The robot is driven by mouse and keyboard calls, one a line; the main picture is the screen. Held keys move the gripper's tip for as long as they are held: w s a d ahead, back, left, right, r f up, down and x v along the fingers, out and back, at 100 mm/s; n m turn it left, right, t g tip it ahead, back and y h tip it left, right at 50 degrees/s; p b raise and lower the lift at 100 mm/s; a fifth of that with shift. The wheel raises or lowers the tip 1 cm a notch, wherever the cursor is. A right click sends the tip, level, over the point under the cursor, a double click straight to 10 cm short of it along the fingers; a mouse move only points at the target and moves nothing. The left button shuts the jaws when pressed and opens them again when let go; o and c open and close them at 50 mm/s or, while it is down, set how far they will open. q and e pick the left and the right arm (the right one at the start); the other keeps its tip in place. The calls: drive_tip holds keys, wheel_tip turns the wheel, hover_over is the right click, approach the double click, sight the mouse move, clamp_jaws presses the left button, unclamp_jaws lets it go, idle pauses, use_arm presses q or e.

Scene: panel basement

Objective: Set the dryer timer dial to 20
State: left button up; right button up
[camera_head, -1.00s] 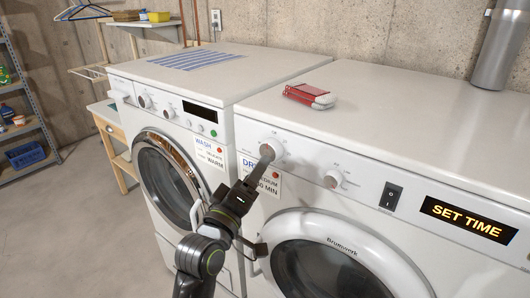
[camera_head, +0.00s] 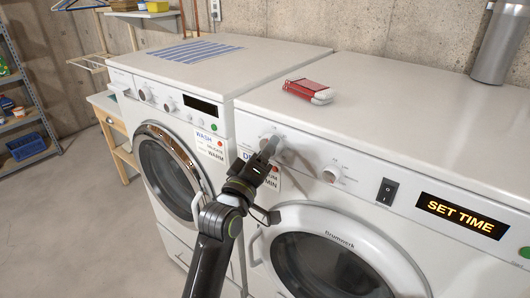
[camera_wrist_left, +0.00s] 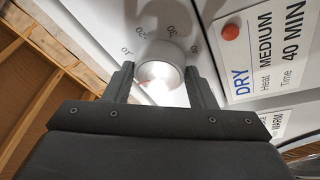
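The dryer's timer dial (camera_head: 272,138) is a round knob on the left of the dryer (camera_head: 315,128) front panel. In the left wrist view the dial (camera_wrist_left: 159,74) has a bright face, with printed numbers around its upper side. My left gripper (camera_head: 267,150) is at the dial and partly covers it in the head view. In the left wrist view its two fingers (camera_wrist_left: 160,80) stand apart on either side of the dial, with small gaps seeming to show. My right gripper is not in view.
The dryer display (camera_head: 461,215) reads SET TIME. A second knob (camera_head: 334,174) and a black switch (camera_head: 387,191) are to the right. A label (camera_wrist_left: 265,50) beside the dial reads DRY, MEDIUM, 40 MIN. The washer (camera_head: 178,110) stands left; a red-and-white item (camera_head: 308,91) lies on the dryer.

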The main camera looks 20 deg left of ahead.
use_arm(q)
drive_tip(key=c, duration=0.4)
drive_tip(key=shift+w+a+m+g+h+b, duration=0.15)
drive_tip(key=shift+m+g+h+b, duration=0.75)
drive_tip(key=shift+m+b, duration=2.4)
drive_tip(key=shift+s+a+m+g+h+b, duration=0.15)
drive_tip(key=shift+m+h+b, duration=1.75)
drive_tip(key=shift+m, duration=2.45)
drive_tip(key=shift+w+a+m+g+h+b, duration=0.15)
drive_tip(key=shift+m+g+h+b, duration=0.6)
drive_tip(key=shift+m+b, duration=2.7)
drive_tip(key=shift+m+h+p, duration=0.25)
drive_tip(key=shift+m+p, duration=0.1)
drive_tip(key=shift+m, duration=0.15)
drive_tip(key=o, duration=1)
